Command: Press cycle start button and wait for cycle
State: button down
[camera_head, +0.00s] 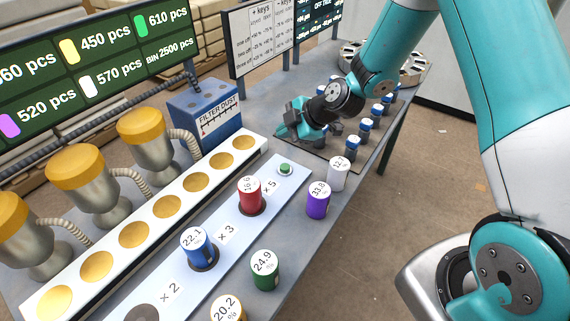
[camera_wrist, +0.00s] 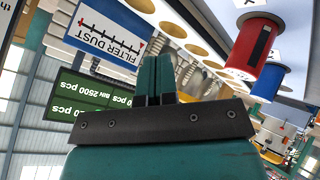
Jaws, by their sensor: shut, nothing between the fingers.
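A small green button (camera_head: 285,168) sits at the far end of the pale plate (camera_head: 300,174), beyond the red canister (camera_head: 250,193); I take it for the cycle start button. My gripper (camera_head: 279,131) is shut and empty. In the head view it appears above and slightly left of the button in the picture, apart from it. In the wrist view my shut fingers (camera_wrist: 155,72) point toward the filter dust box and the row of yellow cups. I cannot make out the button in the wrist view.
The blue filter dust box (camera_head: 205,112) stands left of my gripper. Blue-topped canisters (camera_head: 364,127) stand on a dark mat at the right. A white canister (camera_head: 339,173) and a purple canister (camera_head: 318,200) stand right of the plate. The blue canister (camera_head: 197,247) stands on the plate.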

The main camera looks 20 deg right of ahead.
jog(key=b, duration=0.4)
send_over(285, 168)
notch_tip(285, 168, down, 8)
jog(key=shift+r, duration=0.1)
jog(key=shift+f+b, duration=0.5)
jog(key=shift+b, duration=0.15)
dwell(1.6)
jog(key=shift+f+b, duration=0.45)
jog(key=shift+b, duration=0.25)
jog(key=shift+f+b, duration=0.45)
jog(key=shift+b, duration=0.1)
dwell(0.4)
jog(key=shift+r, duration=0.1)
jog(key=shift+r+p, duration=0.35)
jog(key=shift+r, duration=0.45)
